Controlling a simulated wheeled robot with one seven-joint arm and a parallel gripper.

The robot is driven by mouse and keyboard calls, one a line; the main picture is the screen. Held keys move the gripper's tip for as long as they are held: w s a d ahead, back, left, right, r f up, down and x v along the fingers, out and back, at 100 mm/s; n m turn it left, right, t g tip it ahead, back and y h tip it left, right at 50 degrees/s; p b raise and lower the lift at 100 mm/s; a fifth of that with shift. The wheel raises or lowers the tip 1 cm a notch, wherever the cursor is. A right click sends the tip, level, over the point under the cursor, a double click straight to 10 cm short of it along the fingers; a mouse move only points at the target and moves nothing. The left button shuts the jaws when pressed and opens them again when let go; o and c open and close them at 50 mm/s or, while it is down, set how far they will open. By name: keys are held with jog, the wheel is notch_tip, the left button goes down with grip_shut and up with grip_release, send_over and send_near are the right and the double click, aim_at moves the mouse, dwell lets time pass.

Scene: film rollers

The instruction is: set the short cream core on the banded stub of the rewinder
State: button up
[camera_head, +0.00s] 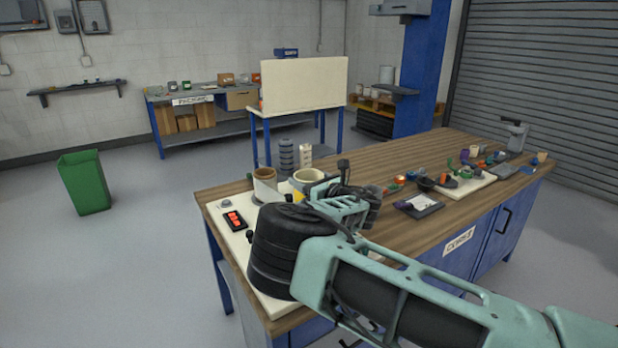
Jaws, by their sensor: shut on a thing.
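A short, wide cream core (308,177) shows its open top ring at the left end of the wooden bench, beside my gripper (318,188). My gripper is shut on it; the fingers are mostly hidden behind my own wrist and arm. The rewinder's cream base (228,212) lies on the bench's left end, partly covered by my arm. A tan and whitish cylinder (265,184) stands on it, just left of the cream core and seemingly apart from it. I cannot make out the banded stub, nor whether the core touches anything below.
A red-buttoned control box (235,221) sits at the base's left. A dark grey stack (287,156) and a pale stack (305,154) stand behind. A dark tray (419,206) and several small coloured parts lie to the right. The bench's front middle is clear.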

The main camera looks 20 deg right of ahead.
jog(key=shift+f+b, duration=5.25)
jog(key=shift+f, duration=0.6)
jog(key=o, duration=1.1)
jog(key=shift+o, duration=0.2)
jog(key=b+v, duration=0.2)
jog(key=v, duration=1.5)
jog(key=shift+s, duration=0.25)
